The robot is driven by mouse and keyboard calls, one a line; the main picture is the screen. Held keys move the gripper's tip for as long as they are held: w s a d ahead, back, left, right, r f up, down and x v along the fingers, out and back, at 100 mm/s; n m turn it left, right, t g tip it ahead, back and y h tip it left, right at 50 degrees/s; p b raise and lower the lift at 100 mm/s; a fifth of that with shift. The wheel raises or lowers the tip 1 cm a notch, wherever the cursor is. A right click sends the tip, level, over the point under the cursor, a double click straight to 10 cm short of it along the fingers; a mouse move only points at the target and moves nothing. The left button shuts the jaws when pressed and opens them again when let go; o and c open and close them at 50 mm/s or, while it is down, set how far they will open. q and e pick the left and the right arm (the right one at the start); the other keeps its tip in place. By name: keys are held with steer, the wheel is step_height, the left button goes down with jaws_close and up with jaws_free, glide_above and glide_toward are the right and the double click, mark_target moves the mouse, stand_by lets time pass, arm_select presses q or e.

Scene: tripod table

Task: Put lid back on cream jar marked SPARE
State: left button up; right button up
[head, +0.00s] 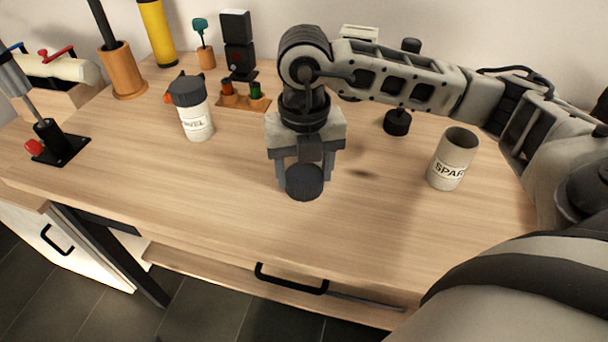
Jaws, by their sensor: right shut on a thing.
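The cream jar marked SPARE (448,168) stands upright and open on the right side of the table, its dark inside showing at the top. My right gripper (305,176) points down over the middle of the table. It is shut on a dark round lid (305,183), to the left of the SPARE jar and apart from it. A shadow on the wood to the right suggests the lid is above the table. A second cream jar with a dark lid on (198,118), its label partly readable as "VEL", stands at the left. My left gripper is not in view.
Behind stand a wooden stand with small coloured parts (243,98), a yellow cylinder (157,32) and a wooden cup (122,70). A black-based lever device (58,145) sits at the left edge. The front middle of the table (240,215) is clear.

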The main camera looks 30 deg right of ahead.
mark_target(305, 179)
steer(key=shift+r, duration=0.1)
steer(key=shift+r, duration=0.6)
steer(key=r, duration=0.2)
steer(key=shift+s+a+r+p, duration=0.1)
steer(key=shift+s+r+p, duration=0.2)
steer(key=shift+r, duration=0.05)
arm_select(q)
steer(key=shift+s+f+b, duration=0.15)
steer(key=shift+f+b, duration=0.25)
steer(key=shift+b, duration=0.65)
arm_select(e)
steer(key=s+a+r, duration=0.4)
steer(key=s+r, duration=0.5)
steer(key=s, duration=0.3)
steer(key=shift+s, duration=0.35)
steer(key=shift+a, duration=0.1)
